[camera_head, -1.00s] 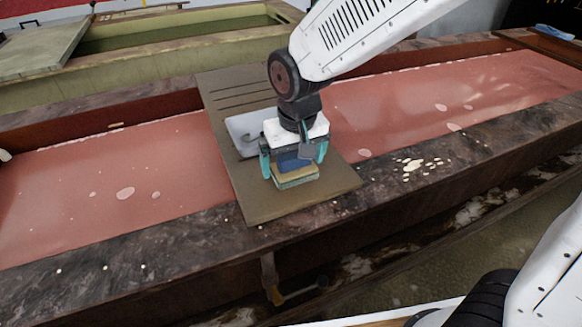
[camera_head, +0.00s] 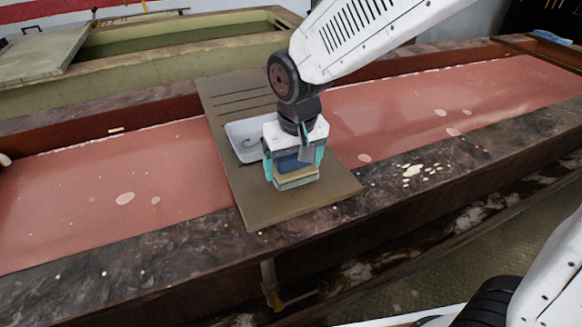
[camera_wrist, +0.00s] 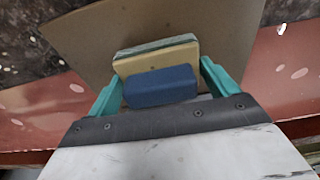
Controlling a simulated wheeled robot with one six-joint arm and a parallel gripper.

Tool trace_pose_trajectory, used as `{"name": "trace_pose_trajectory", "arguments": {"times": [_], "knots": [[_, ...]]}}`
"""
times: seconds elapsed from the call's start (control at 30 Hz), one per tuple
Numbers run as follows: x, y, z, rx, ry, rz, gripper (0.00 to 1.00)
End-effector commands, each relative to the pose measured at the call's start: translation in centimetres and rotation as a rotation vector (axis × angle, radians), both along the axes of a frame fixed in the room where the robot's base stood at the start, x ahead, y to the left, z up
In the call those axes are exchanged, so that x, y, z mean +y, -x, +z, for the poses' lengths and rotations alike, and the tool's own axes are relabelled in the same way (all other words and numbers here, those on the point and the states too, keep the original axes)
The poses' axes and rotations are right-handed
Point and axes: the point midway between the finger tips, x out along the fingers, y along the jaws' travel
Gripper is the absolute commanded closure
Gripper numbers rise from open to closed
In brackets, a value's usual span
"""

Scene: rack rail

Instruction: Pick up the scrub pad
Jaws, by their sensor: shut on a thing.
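The scrub pad (camera_head: 296,180) is a layered block with a yellowish layer, a green-grey layer and a blue part. It is between the teal fingers of my gripper (camera_head: 294,172), which is shut on it. In the wrist view the pad's yellow layer (camera_wrist: 157,58) and blue part (camera_wrist: 160,86) show between the fingertips (camera_wrist: 157,70). The pad is over the brown board (camera_head: 250,205); I cannot tell whether it still touches the board. My gripper hides part of the pad's top in the head view.
The board lies across a long trough with reddish liquid (camera_head: 130,180). A white tray (camera_head: 240,135) with a small hook-like item sits on the board beside my gripper. The stone-like front rim (camera_head: 150,255) has pale spots. A greenish tank (camera_head: 130,70) stands behind.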

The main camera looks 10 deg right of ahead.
Motion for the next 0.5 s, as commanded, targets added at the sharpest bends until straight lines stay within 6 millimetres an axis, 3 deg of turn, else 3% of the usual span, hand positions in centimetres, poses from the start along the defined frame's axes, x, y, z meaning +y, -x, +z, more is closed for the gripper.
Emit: {"name": "trace_pose_trajectory", "arguments": {"times": [0.17,0.5], "knots": [[0.0,0.0,2.5,-0.004,-0.002,0.0,0.42],[-2.3,8.2,3.0,-0.003,-0.002,0.002,0.42]]}}
